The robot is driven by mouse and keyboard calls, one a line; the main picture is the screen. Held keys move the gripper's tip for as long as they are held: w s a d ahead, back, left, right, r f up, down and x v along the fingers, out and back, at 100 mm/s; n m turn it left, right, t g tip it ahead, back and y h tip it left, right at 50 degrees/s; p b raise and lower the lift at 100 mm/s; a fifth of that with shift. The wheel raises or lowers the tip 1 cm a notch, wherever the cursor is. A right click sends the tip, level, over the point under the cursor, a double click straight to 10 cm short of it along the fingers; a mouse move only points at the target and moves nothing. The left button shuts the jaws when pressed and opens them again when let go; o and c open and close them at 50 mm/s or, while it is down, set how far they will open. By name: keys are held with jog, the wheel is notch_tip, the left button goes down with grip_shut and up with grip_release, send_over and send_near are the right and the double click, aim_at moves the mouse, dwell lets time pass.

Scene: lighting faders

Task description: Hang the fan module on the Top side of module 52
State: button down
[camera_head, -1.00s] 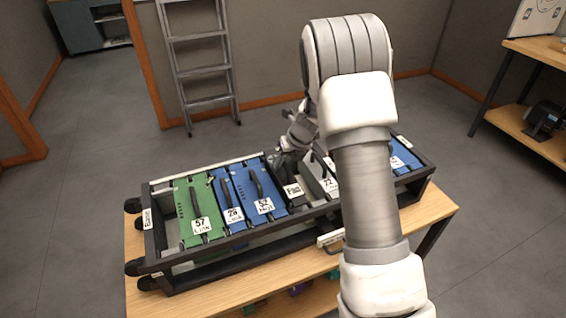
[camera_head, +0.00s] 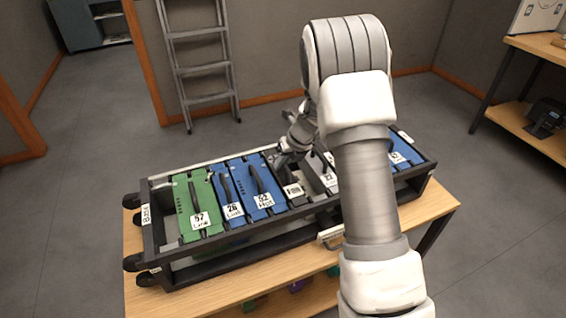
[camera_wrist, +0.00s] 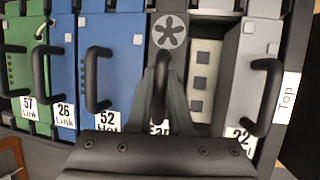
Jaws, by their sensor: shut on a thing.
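The fan module (camera_wrist: 171,31) is a narrow dark grey strip with a fan symbol and a black handle. In the wrist view it stands directly right of module 52 (camera_wrist: 115,55), on the side of the rack's Top label (camera_wrist: 288,97). My gripper (camera_wrist: 160,88) is shut on its handle; the fingers partly cover its label. In the head view the fan module's label (camera_head: 294,190) shows beside blue module 52 (camera_head: 252,183), and my gripper (camera_head: 282,158) is above it. I cannot tell whether the module is fully seated.
The black rack (camera_head: 205,258) stands on a wooden table (camera_head: 420,215). Right of the fan module is a narrow bay with grey blocks (camera_wrist: 202,75), then grey module 22 (camera_wrist: 250,70). Blue module 26 (camera_head: 226,198) and green module 57 (camera_head: 195,205) are at left.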

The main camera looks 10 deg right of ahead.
jog(key=c, duration=0.8)
grip_release()
jog(key=shift+c, duration=0.2)
jog(key=shift+o, duration=0.4)
jog(key=shift+s+f, duration=0.1)
jog(key=w+a+r+p+v, duration=0.1)
jog(key=p+v, duration=1)
jog(key=v, duration=1.2)
jog(key=shift+w+a+r+p, duration=0.25)
jog(key=shift+w+r+p, duration=0.1)
jog(key=shift+w+r, duration=0.2)
